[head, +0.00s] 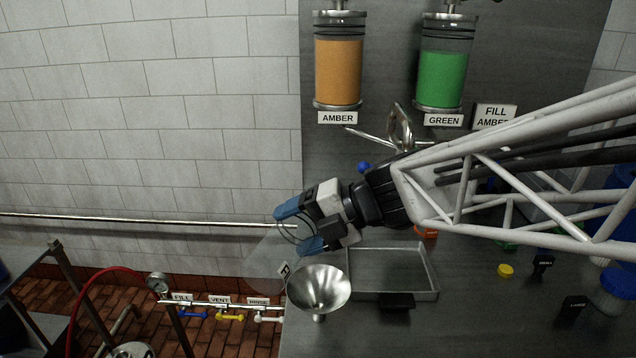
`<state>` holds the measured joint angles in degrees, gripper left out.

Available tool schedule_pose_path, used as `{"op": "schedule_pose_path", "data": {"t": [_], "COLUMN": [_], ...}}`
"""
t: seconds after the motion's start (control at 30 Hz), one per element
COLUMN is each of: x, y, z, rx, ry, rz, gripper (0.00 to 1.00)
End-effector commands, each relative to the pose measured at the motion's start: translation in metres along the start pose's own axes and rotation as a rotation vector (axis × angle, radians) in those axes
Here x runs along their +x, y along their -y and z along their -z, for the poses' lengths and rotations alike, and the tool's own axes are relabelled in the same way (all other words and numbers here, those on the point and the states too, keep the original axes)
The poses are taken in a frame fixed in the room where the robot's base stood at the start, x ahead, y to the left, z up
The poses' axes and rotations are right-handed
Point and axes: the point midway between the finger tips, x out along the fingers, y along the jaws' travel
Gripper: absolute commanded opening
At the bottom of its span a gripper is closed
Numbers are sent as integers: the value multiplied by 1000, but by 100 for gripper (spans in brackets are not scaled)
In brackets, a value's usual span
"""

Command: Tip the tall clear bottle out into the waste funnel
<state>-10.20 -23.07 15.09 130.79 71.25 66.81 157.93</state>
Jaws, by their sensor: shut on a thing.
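My gripper (302,227), with blue fingertips, is shut on the tall clear bottle (268,258). The bottle is faint and see-through against the wall and looks tilted, reaching down and left from the fingers. I cannot make out its mouth or any liquid in it. The metal waste funnel (318,288) stands upright at the left edge of the bench, just below my gripper. The bottle's lower part shows up and left of the funnel rim. A small white label (284,270) marked with an F shows there, partly hidden.
A shallow metal tray (432,270) lies right of the funnel. Amber (338,72) and green (443,78) tanks hang behind. A yellow cap (505,270) and small black labelled blocks (543,262) lie on the right. Labelled valves (229,317) and a gauge (157,282) stand lower left.

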Motion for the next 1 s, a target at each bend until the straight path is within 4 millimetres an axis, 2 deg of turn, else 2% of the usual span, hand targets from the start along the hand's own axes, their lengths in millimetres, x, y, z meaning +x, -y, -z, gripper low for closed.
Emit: {"op": "schedule_pose_path", "data": {"t": [0.27,0.6,0.8,1.0], "x": [-13,-39,-60,-78], "y": [-30,-68,-94,-114], "z": [-8,-14,-14,-12], "rx": [-400,-873,-1068,-1176], "ry": [198,441,558,635], "rz": [156,335,416,474], "gripper": [25,25,25,25]}}
